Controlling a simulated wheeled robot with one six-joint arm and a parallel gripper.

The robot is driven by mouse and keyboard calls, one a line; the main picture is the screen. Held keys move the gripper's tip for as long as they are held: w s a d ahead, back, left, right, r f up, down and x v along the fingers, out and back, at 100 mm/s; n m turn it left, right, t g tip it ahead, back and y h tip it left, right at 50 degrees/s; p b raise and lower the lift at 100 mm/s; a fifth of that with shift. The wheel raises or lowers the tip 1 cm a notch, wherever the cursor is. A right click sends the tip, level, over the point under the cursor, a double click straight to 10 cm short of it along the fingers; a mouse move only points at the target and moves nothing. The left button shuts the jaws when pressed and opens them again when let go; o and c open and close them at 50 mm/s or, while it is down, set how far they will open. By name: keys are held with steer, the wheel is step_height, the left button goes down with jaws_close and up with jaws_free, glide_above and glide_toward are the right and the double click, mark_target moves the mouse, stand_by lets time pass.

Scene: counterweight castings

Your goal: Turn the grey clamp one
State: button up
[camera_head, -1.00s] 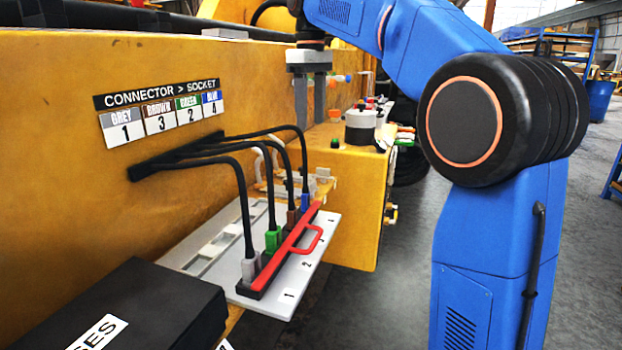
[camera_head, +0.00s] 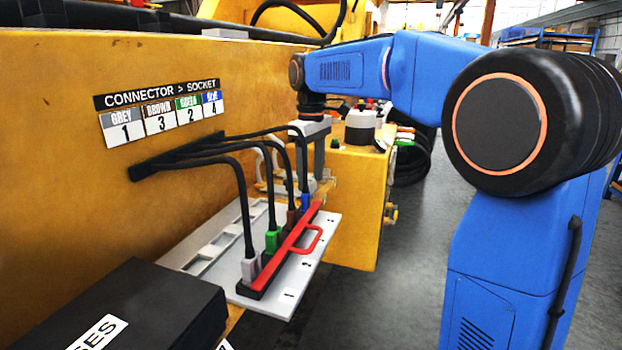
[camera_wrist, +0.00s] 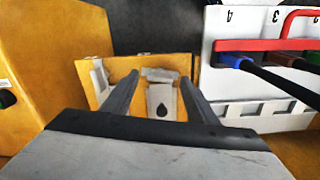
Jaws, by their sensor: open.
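A pale grey clamp-like part (camera_wrist: 160,97) with a dark drop-shaped mark lies on a yellow ledge in the wrist view. A second pale grey part (camera_wrist: 99,84) sits to its left. I cannot tell for certain which is the clamp named. My gripper (camera_wrist: 158,79) is open and empty, with its two grey fingers on either side of the marked part; contact cannot be judged. In the head view my gripper (camera_head: 312,172) points down beyond the cables, beside pale grey fittings (camera_head: 268,187), and partly hides them.
Close by, a white socket board (camera_head: 285,301) carries grey, green, brown and blue connectors under a red bar with a handle (camera_head: 316,240). Black cables (camera_head: 246,205) arch from the yellow wall. A black box (camera_head: 140,310) stands nearest.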

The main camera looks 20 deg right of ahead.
steer(key=shift+f, duration=0.55)
steer(key=c, duration=1.1)
steer(key=shift+o, duration=0.2)
